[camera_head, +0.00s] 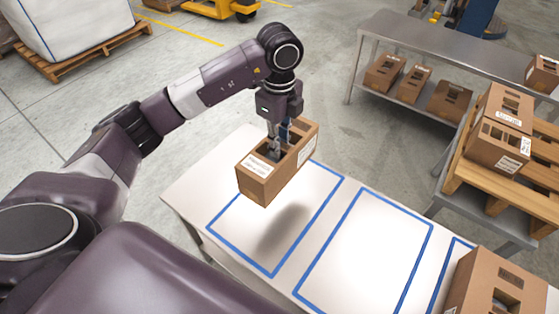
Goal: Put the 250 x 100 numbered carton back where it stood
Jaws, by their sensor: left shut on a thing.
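A brown open-topped carton (272,187) with white labels hangs above the near white table (190,195). My left gripper (279,150) reaches down into its top and is shut on it. The carton is upright, and its shadow falls below it inside the left blue taped rectangle (243,249), so it is clear of the surface. The middle blue rectangle (365,255) is empty. The print on the labels is too small to read. My right gripper does not show.
Another carton (478,290) stands at the table's lower right, over the third blue rectangle. A wooden pallet (485,184) with cartons (497,146) is on the right. Several cartons (384,72) sit on the grey bench's lower shelf. A white bulk bag (75,22) stands at the far left.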

